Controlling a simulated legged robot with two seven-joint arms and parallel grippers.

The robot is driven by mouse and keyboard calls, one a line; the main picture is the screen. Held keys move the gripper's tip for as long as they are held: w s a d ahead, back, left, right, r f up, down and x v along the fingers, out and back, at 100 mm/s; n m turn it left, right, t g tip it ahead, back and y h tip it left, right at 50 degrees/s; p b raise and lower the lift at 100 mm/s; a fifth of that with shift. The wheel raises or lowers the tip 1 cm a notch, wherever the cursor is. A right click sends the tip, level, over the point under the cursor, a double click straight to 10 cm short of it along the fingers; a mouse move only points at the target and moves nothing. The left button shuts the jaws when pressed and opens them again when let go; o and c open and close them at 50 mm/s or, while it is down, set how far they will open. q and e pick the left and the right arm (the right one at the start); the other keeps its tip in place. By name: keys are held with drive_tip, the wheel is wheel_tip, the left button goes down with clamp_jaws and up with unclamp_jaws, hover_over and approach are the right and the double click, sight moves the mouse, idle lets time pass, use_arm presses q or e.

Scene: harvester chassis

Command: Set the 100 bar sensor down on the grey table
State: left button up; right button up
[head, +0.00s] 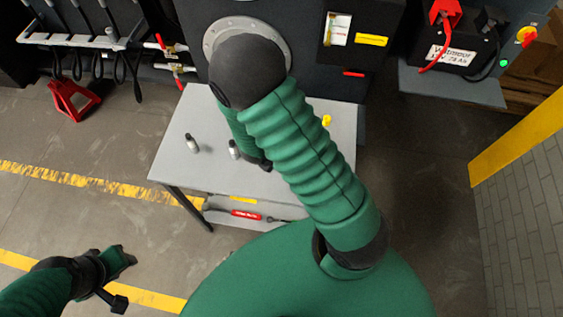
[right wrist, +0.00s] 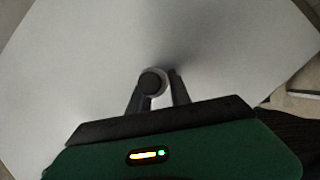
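The grey table (head: 178,168) stands in the middle of the head view. A small sensor with a dark cap and pale body (head: 234,149) is upright at my right gripper (head: 246,157), whose fingers are largely hidden by the arm. In the right wrist view the sensor's round dark cap with a pale ring (right wrist: 153,82) sits between the two fingertips of the right gripper (right wrist: 160,88), which look closed on its sides. Whether its base touches the table is unclear. A second similar sensor (head: 192,143) stands apart to its left. No label is readable. My left gripper (head: 122,262) is away from the table; its finger gap is unclear.
The dark chassis panel (head: 305,75) rises behind the table. A yellow object (head: 326,120) is at the table's right back. A shelf below holds a red-labelled tool (head: 246,214). A red stand (head: 73,100) is on the floor at left. The table's front left is clear.

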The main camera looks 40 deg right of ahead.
use_arm(q)
drive_tip(key=shift+f, duration=0.4)
use_arm(e)
drive_tip(key=o, duration=0.3)
drive_tip(key=shift+s+a+f, duration=0.3)
drive_tip(key=shift+s+f, duration=0.05)
drive_tip(key=shift+f, duration=0.15)
drive_tip(key=shift+s+a+f, duration=0.25)
drive_tip(key=shift+s+f, duration=0.05)
drive_tip(key=shift+f, duration=0.15)
drive_tip(key=shift+o, duration=0.2)
drive_tip(key=r+p, duration=0.1)
drive_tip(key=r, duration=0.1)
drive_tip(key=w+a+r+p, duration=0.1)
drive_tip(key=r+p, duration=0.1)
drive_tip(key=r, duration=0.1)
drive_tip(key=r+p, duration=0.2)
drive_tip(key=r, duration=0.1)
drive_tip(key=shift+w+a, duration=0.15)
drive_tip(key=shift+a, duration=0.05)
use_arm(q)
wheel_tip(320, 180, up, 8)
drive_tip(key=w+d+p, duration=0.1)
drive_tip(key=d+p, duration=0.1)
drive_tip(key=p, duration=0.1)
drive_tip(key=shift+w, duration=0.15)
use_arm(e)
drive_tip(key=v, duration=1)
